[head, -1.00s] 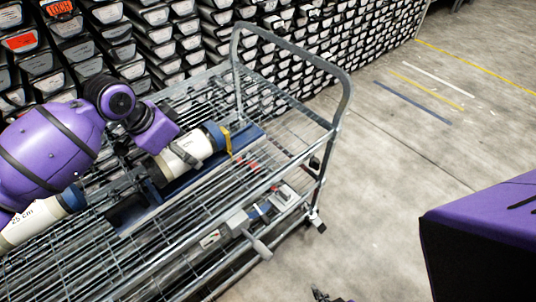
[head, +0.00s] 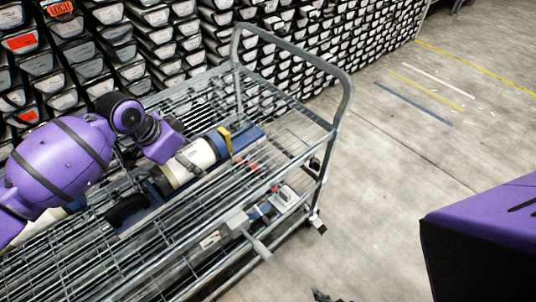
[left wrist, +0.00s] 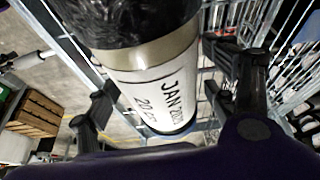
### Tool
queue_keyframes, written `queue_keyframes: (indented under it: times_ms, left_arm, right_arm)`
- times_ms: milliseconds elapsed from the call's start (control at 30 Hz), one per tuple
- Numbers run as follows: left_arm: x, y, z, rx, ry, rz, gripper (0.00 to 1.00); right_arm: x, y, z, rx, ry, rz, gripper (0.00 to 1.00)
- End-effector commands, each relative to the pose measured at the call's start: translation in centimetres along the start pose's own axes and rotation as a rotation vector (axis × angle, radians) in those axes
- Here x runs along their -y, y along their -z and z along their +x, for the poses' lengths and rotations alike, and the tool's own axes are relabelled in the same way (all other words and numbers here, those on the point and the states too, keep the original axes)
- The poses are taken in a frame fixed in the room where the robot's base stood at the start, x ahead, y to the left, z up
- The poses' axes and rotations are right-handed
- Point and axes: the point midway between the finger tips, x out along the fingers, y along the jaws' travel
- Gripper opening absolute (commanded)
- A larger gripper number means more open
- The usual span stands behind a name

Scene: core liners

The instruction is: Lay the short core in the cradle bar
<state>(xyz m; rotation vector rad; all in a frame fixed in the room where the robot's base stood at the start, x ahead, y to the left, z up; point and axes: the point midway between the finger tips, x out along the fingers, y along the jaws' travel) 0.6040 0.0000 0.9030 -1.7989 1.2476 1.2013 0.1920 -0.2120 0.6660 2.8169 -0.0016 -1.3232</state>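The short core (head: 201,152) is a white tube with a tan band and dark ends. Its label in the left wrist view (left wrist: 158,92) reads JAN 2025 and a length starting with 20. A dark tip at the bottom edge may be my right gripper (head: 325,296).
The wire cart (head: 290,115) has a raised handle frame at its right end. Another core (head: 60,212) lies at left, mostly behind my left arm. Racks of core trays (head: 180,50) stand behind. The floor at right (head: 400,180) is clear.

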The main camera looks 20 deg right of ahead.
Motion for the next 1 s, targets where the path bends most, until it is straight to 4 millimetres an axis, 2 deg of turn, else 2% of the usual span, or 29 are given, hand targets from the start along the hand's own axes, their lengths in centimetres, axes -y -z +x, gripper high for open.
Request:
queue_keyframes:
  times_ms: [333,467,800,1000]
  left_arm:
    - [0.0,0.0,-0.1,0.000,0.000,0.000,0.85]
    - [0.1,0.1,-1.1,-0.001,0.002,0.001,0.85]
    - [0.1,0.2,-8.1,-0.002,0.003,0.001,0.85]
    - [0.1,0.1,-11.2,0.000,0.001,0.000,0.85]
  right_arm:
    - [0.1,0.0,0.1,0.000,0.001,0.001,0.00]
    - [0.1,0.1,0.1,-0.002,0.001,0.002,0.00]
    - [0.2,0.8,-0.1,-0.009,0.003,0.004,0.00]
    - [0.3,0.8,-0.1,-0.007,0.006,0.004,0.00]
